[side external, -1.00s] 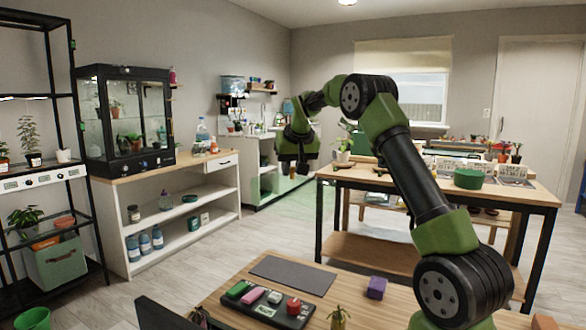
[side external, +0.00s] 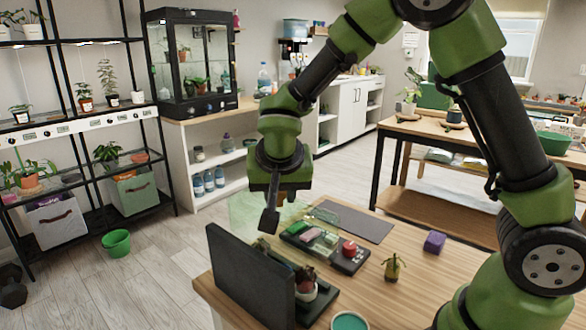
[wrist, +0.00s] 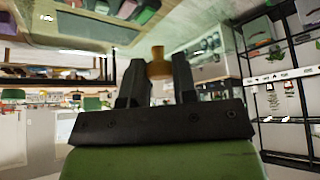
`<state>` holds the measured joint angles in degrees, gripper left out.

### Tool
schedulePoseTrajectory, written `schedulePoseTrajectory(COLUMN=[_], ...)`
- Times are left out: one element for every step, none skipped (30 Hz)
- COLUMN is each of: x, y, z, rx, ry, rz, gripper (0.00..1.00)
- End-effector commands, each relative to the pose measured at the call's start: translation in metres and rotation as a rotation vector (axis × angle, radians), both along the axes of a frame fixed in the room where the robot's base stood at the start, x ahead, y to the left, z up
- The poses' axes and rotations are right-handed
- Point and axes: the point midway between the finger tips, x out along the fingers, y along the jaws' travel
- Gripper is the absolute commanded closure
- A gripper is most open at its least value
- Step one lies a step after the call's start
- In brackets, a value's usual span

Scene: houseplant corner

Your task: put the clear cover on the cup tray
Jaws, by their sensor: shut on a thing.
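The clear cover (side external: 243,208) is a see-through, green-tinted shell with a brown knob (wrist: 157,64). My gripper (side external: 274,212) is shut on the knob, and the cover hangs beneath it. In the wrist view the knob sits between the two dark fingers of my gripper (wrist: 155,75). The cup tray (side external: 346,266) is black and lies on the wooden table, holding green, pink and grey pieces and a red one. The cover is at the tray's left and appears above it, apart or overlapping in view; the exact gap cannot be told.
A dark upright panel (side external: 245,275) stands at the table's left edge, close below my gripper, with a potted plant (side external: 306,285) behind it. A grey mat (side external: 350,221), a purple block (side external: 434,241) and a small yellowish pot (side external: 392,267) are nearby. Table right of the tray is mostly clear.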

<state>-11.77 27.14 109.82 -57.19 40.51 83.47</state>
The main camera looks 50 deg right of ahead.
Motion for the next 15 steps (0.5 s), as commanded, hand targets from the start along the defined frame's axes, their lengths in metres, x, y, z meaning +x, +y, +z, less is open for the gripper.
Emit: schedulePoseTrajectory(x=[-0.001,-0.001,-0.001,-0.001,-0.001,-0.001,-0.001,-0.001,-0.001,-0.001,-0.001,-0.001,-0.001,-0.001,-0.001], y=[0.002,0.002,0.002,0.002,0.002,0.002,0.002,0.002,0.002,0.002,0.002,0.002,0.002,0.002,0.001], z=[-0.001,-0.002,-0.004,-0.006,-0.007,-0.01,-0.013,-0.015,-0.018,-0.021,-0.023,-0.027,-0.029,-0.032,-0.035], rx=[-0.002,-0.001,-0.001,-0.001,-0.001,-0.002,-0.002,-0.002,-0.001,-0.001,0.0,-0.002,0.0,-0.001,-0.002], ry=[0.0,0.0,0.0,0.0,0.0,0.001,0.002,0.002,0.001,0.002,0.002,0.003,0.002,0.001,0.003], rz=[0.004,0.003,0.001,0.002,0.001,0.001,0.001,0.0,0.001,0.001,0.0,0.002,0.0,0.001,0.0], gripper=[1.0,1.0,1.0,1.0,1.0,1.0,1.0,1.0,1.0,1.0,1.0,1.0,1.0,1.0,1.0])
